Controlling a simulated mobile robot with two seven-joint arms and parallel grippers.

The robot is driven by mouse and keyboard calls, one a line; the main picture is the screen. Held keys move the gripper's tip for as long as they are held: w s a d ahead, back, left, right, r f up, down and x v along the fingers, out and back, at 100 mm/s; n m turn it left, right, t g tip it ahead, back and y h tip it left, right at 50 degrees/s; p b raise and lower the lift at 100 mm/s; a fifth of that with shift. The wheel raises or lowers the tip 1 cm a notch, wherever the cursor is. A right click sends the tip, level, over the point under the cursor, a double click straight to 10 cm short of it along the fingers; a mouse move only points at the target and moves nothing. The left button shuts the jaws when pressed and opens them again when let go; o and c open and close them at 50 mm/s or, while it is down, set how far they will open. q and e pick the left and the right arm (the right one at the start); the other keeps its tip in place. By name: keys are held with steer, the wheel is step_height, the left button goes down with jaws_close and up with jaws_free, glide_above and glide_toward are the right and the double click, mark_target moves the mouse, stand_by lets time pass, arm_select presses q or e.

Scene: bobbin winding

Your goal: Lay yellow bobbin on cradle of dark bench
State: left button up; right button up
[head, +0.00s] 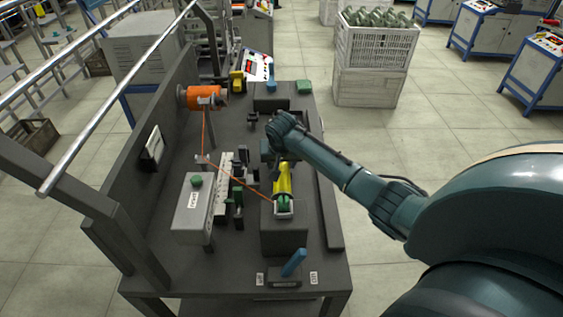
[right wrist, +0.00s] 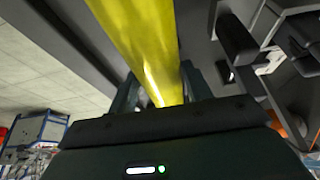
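The yellow bobbin (head: 283,180) lies lengthwise over the dark block at the front of the dark bench (head: 225,265). Its green near end is at a pale cradle (head: 284,214) on that block; I cannot tell whether it rests there. My right gripper (head: 277,161) reaches down at the bobbin's far end, with its fingers mostly hidden. In the right wrist view the yellow bobbin (right wrist: 145,45) runs between the fingers of my right gripper (right wrist: 160,92), one close against each side. My left gripper is not in view.
An orange spool (head: 205,97) stands at the back left, with an orange thread running toward the block. A grey box with a green button (head: 192,209) is left of the block. A blue-handled lever (head: 293,262) is in front. Crates (head: 374,60) stand on the floor behind.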

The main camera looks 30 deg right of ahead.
steer(key=o, duration=0.4)
steer(key=shift+r, duration=0.15)
steer(key=v, duration=1.2)
steer(key=shift+p, duration=0.3)
